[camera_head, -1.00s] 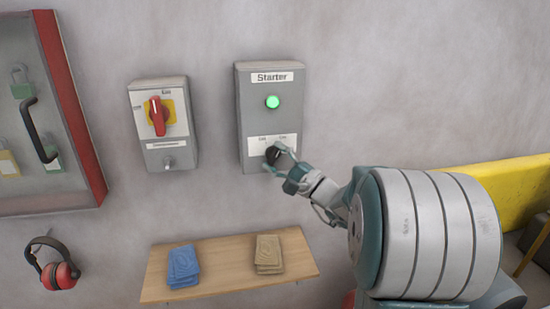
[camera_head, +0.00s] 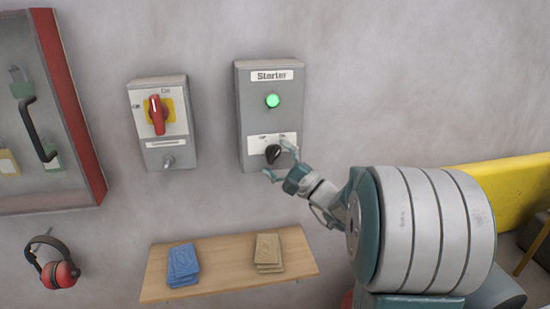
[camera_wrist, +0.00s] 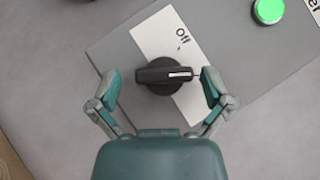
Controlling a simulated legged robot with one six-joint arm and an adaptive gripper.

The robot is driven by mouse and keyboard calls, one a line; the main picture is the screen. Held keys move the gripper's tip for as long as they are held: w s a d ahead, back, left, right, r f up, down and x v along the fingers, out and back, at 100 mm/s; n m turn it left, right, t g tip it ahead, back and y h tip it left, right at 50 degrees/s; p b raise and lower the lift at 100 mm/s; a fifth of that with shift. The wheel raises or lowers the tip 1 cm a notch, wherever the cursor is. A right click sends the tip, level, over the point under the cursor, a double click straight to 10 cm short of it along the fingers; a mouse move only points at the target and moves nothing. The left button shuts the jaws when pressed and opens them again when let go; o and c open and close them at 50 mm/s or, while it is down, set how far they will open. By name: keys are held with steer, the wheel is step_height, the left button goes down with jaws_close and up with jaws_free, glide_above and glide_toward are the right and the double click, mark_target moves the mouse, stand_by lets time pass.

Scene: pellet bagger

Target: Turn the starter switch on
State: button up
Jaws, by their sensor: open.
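The starter box (camera_head: 252,118) is a grey box on the wall labelled "Starter", with a bright green lamp (camera_head: 272,101). Its black knob (camera_head: 272,154) sits below the lamp, on a white label. In the wrist view the knob (camera_wrist: 160,75) has its white mark toward the right finger, turned away from the word "Off". My gripper (camera_head: 279,160) is open at the knob. Its fingers stand on either side of the knob in the wrist view (camera_wrist: 159,76), with gaps showing.
A grey box with a red rotary switch (camera_head: 157,114) is left of the starter. A wooden shelf (camera_head: 215,285) below holds blue and tan stacks. A red-framed cabinet (camera_head: 72,120) and red ear defenders (camera_head: 59,272) are at left.

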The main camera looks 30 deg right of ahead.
steer(key=v, duration=1.2)
steer(key=shift+f, duration=0.1)
steer(key=s+a+f+n+g+y, duration=0.1)
steer(key=s+a+f+n+g, duration=0.15)
steer(key=a+g, duration=0.35)
steer(key=s+a+f+n+g+y, duration=0.15)
steer(key=a+n+g, duration=0.25)
steer(key=a, duration=0.5)
steer(key=s+a+f+n+g, duration=0.1)
steer(key=s+a+n+g, duration=0.2)
steer(key=a+g, duration=0.3)
steer(key=s+a+f+n+g+h, duration=0.1)
steer(key=s+a+f+n+h, duration=0.15)
steer(key=s+n+h, duration=0.35)
steer(key=d+h, duration=0.1)
steer(key=s+d+r+n+t+h, duration=0.1)
steer(key=h, duration=0.1)
steer(key=s+d+r+n+t+h, duration=0.1)
steer(key=d+h, duration=0.1)
steer(key=shift+s+d+h, duration=0.1)
steer(key=shift+s+h, duration=0.1)
steer(key=shift+h, duration=0.05)
